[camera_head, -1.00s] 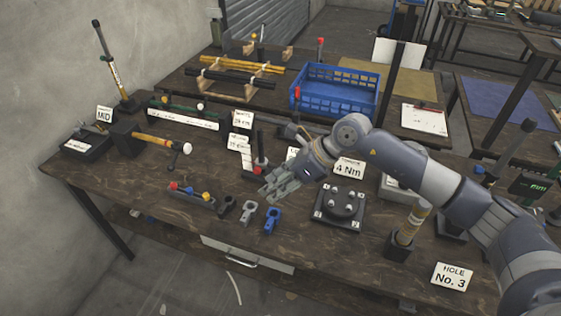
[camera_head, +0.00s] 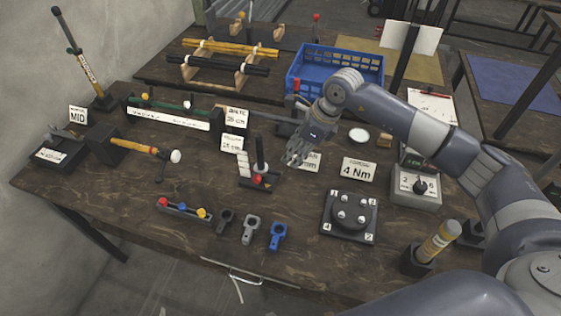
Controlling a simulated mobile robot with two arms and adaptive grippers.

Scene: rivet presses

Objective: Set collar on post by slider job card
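Three collars lie in a row near the table's front: a dark one (camera_head: 224,221), a grey one (camera_head: 250,230) and a blue one (camera_head: 277,236). A black upright post (camera_head: 260,153) stands on a small base behind them, with a red part low on it and a pale scale plate beside it. A long green-and-white slider rail (camera_head: 170,112) lies further back. My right gripper (camera_head: 295,156) hangs just right of the post, fingers pointing down and apart, with nothing seen between them. It hides part of a card behind it. My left gripper is not in view.
A rack with coloured knobs (camera_head: 184,209) lies left of the collars. A black plate with studs (camera_head: 349,215), a "4 Nm" card (camera_head: 358,170) and a yellow-banded cylinder (camera_head: 438,240) are on the right. A blue crate (camera_head: 335,75) stands behind. The front left tabletop is bare.

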